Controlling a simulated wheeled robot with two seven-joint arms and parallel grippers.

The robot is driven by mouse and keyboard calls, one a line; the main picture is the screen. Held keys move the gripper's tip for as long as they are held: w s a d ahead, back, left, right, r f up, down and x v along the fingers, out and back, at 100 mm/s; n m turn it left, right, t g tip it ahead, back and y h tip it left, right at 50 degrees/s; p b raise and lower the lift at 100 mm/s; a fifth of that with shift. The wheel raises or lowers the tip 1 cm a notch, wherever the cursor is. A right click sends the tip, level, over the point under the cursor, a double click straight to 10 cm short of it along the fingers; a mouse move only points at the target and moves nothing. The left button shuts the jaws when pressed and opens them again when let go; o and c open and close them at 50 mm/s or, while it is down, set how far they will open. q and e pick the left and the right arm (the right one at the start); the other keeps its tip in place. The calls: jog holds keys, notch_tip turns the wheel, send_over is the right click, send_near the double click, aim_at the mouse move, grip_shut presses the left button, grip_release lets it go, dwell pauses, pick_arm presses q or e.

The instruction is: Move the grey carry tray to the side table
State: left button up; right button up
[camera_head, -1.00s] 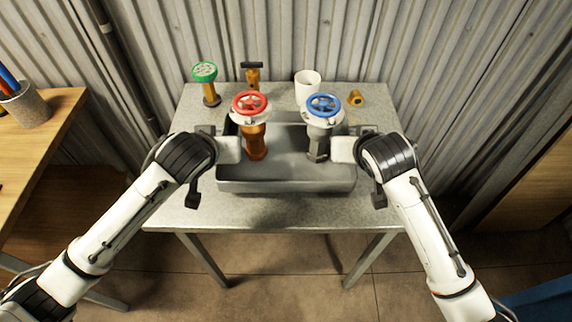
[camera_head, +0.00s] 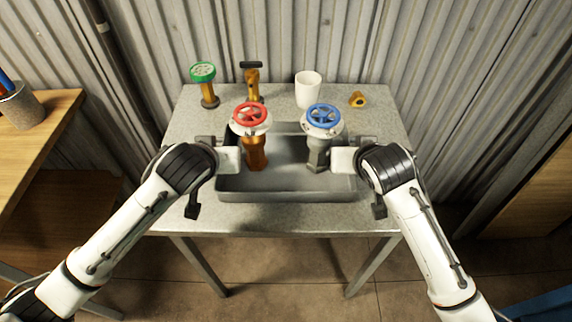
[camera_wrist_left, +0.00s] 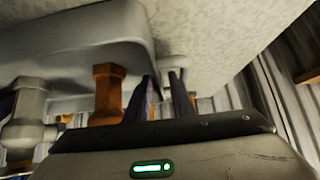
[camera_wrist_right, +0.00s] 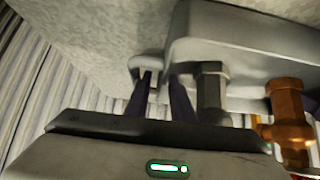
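The grey carry tray (camera_head: 287,195) is over the metal table, level, with its front wall near the table's front edge. I cannot tell if it touches the table. In it stand a red-wheeled valve (camera_head: 255,145) with a brass body and a blue-wheeled valve (camera_head: 320,150) with a grey body. My left gripper (camera_wrist_left: 163,82) is shut on the tray's left end handle (camera_wrist_left: 172,55). My right gripper (camera_wrist_right: 160,82) is shut on the right end handle (camera_wrist_right: 143,68). The wrist views show the fingers either side of the handles.
On the metal table (camera_head: 190,125), behind the tray, stand a green-topped brass fitting (camera_head: 207,90), a brass valve (camera_head: 252,85), a white cup (camera_head: 308,90) and a small brass piece (camera_head: 357,99). A wooden table (camera_head: 40,125) with a pen pot (camera_head: 22,106) is at left. Wood also shows at right (camera_head: 540,185).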

pick_arm(q)
jog(key=v, duration=1.2)
pick_arm(e)
jog(key=v, duration=1.2)
pick_arm(q)
jog(key=shift+s, duration=0.1)
pick_arm(e)
jog(key=shift+s, duration=0.1)
